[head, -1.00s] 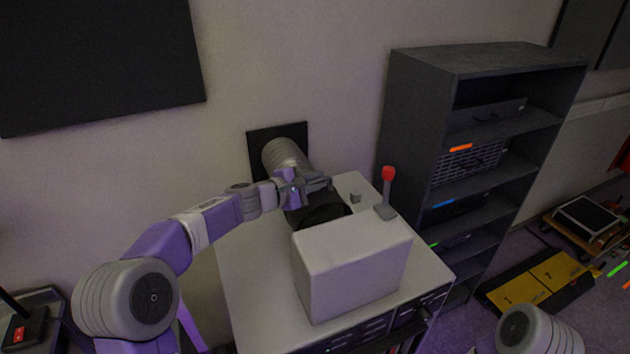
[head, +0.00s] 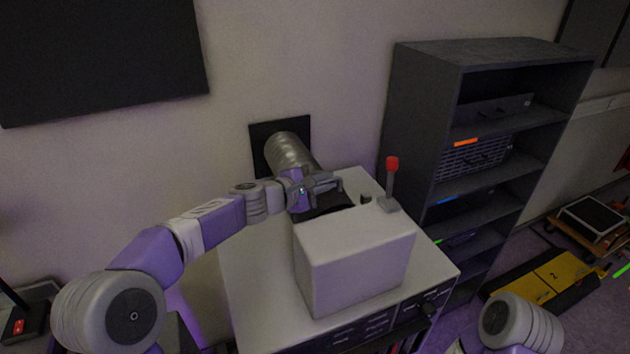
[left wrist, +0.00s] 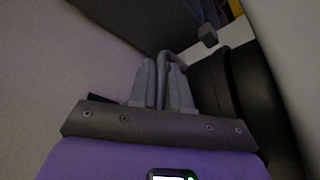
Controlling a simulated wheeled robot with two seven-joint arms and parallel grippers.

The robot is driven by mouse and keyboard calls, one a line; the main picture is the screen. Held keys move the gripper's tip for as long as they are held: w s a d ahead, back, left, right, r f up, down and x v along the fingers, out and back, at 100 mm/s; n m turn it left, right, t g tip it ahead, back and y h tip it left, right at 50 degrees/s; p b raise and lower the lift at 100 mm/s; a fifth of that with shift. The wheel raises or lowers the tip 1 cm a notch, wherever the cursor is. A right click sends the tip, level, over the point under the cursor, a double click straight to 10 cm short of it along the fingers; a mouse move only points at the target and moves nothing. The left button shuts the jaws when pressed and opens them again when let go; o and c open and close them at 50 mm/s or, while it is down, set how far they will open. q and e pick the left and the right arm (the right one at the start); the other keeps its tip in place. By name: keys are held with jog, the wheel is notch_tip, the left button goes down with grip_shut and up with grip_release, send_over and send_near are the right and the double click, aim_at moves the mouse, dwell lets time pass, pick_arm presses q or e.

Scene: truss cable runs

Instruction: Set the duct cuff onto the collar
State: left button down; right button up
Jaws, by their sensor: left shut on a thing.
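The ribbed silver duct (head: 290,153) comes out of a black wall plate and slopes down to the table. Its black cuff (head: 330,206) is at the near end, behind the white box (head: 355,265). My left gripper (head: 335,182) is at the cuff's upper edge. In the left wrist view, its fingers (left wrist: 165,85) are shut on a slim grey handle-like bar (left wrist: 163,62), beside the large black cuff (left wrist: 238,95) at right. The collar cannot be made out; the white box and the cuff may hide it. My right gripper is out of view.
A lever with a red knob (head: 392,164) and a small grey post (head: 366,198) stand right of the cuff on the pale cabinet top (head: 250,270). A tall dark shelf rack (head: 425,120) stands close at the right. The cabinet top left of the box is clear.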

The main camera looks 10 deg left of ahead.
pick_arm(q)
jog(key=c, duration=1.2)
grip_release()
jog(key=shift+w+a, duration=0.1)
jog(key=shift+w, duration=0.05)
jog(key=shift+o, duration=0.2)
jog(key=b+v, duration=0.1)
jog(key=v, duration=0.6)
jog(key=shift+s+a, duration=0.15)
jog(key=shift+s, duration=0.15)
